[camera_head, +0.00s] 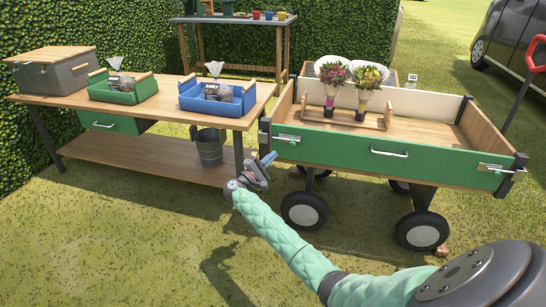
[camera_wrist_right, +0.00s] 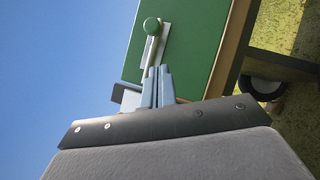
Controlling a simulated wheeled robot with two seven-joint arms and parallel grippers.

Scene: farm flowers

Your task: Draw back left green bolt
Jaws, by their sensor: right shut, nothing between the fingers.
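The left bolt (camera_head: 287,138) is a small silver bar on the left end of the cart's green front panel (camera_head: 345,148). In the right wrist view the bolt (camera_wrist_right: 152,45) shows a round green knob and a pale metal bar on the green panel. My right gripper (camera_head: 270,158) is shut and empty, just below and left of the bolt. In the wrist view its blue-grey fingertips (camera_wrist_right: 159,72) overlap the near end of the bolt; whether they touch it I cannot tell. My left gripper is not in view.
A second bolt (camera_head: 492,168) and a handle (camera_head: 389,153) are on the same panel. Flowers in a wooden rack (camera_head: 312,113) stand in the cart. A wooden table (camera_head: 160,104) with blue (camera_head: 204,104) and green trays stands left, a bucket (camera_head: 209,152) beneath. Grass lies open in front.

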